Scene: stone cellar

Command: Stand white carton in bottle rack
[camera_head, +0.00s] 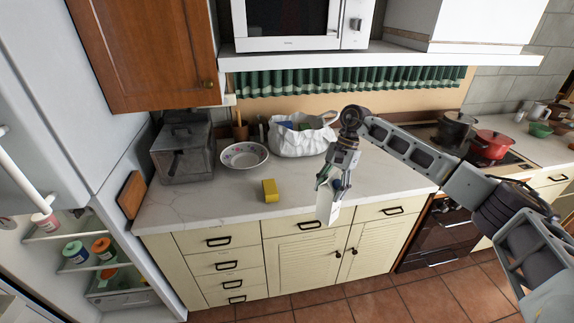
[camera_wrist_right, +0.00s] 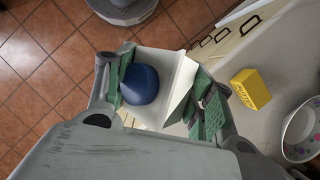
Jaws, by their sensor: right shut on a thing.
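My right gripper (camera_head: 332,184) is shut on the white carton (camera_head: 327,207) and holds it in front of the counter's front edge. In the right wrist view the carton (camera_wrist_right: 178,72) is between the green-padded fingers of the gripper (camera_wrist_right: 157,92), with its blue cap (camera_wrist_right: 140,84) facing the camera. At the left of the head view are shelves (camera_head: 66,233) with jars and a lower bin (camera_head: 125,297); I cannot tell which part is the bottle rack. My left gripper is not in view.
A yellow box (camera_head: 270,190), a patterned bowl (camera_head: 245,156), a white bag (camera_head: 300,137) and a grey bread box (camera_head: 183,152) stand on the counter (camera_head: 215,205). Pots (camera_head: 455,130) are on the stove at right. The tiled floor (camera_head: 340,303) in front is clear.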

